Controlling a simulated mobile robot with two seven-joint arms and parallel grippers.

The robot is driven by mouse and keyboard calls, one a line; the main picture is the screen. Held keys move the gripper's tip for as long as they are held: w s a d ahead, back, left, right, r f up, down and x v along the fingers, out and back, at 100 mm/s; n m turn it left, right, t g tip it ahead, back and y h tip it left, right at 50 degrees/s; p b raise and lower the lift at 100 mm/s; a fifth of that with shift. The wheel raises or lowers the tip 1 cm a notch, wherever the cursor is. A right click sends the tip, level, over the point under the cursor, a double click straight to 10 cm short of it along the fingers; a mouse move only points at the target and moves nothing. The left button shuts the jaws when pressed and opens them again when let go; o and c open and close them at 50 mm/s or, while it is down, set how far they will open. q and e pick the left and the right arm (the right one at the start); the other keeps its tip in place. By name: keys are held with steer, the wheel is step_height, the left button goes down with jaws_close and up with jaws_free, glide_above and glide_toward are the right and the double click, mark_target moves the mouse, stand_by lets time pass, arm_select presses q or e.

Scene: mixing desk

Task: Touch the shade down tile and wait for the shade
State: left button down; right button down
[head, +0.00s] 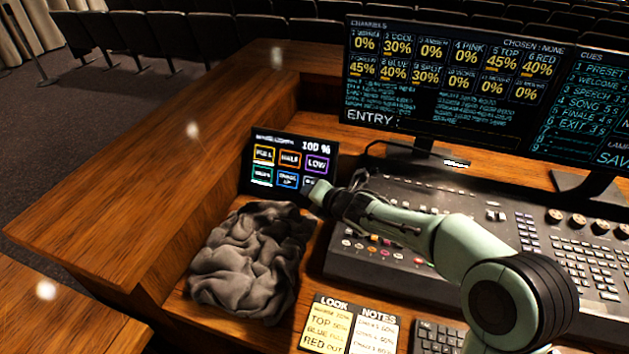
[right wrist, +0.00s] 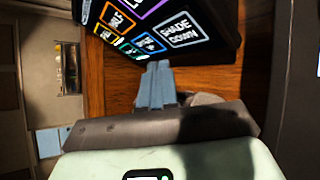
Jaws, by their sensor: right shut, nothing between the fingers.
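The touch panel (head: 246,160) stands tilted on the desk, with tiles in two rows and a "100 %" readout. Its shade down tile (right wrist: 184,31) shows with a pale outline in the right wrist view. In the head view that tile is at the lower right, mostly hidden by my right gripper (head: 318,194). My right gripper's fingers are shut and empty, and they show in the right wrist view (right wrist: 157,70). Their tips are at the panel's lower edge, just below the tile in that picture. I cannot tell whether they touch it. My left gripper is not in view.
A crumpled grey cloth (head: 250,262) lies left of my arm, below the panel. A mixing console (head: 345,262) spreads to the right, under a large monitor (head: 450,70). Look and notes cards (head: 328,325) lie in front. The wooden ledge (head: 130,215) at left is bare.

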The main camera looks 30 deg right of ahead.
steer(key=shift+w+d+f+p, duration=0.35)
steer(key=shift+w+d+f, duration=0.15)
steer(key=shift+w+d, duration=0.15)
steer(key=shift+d, duration=0.15)
stand_by(1.6)
steer(key=shift+w+d+f, duration=0.2)
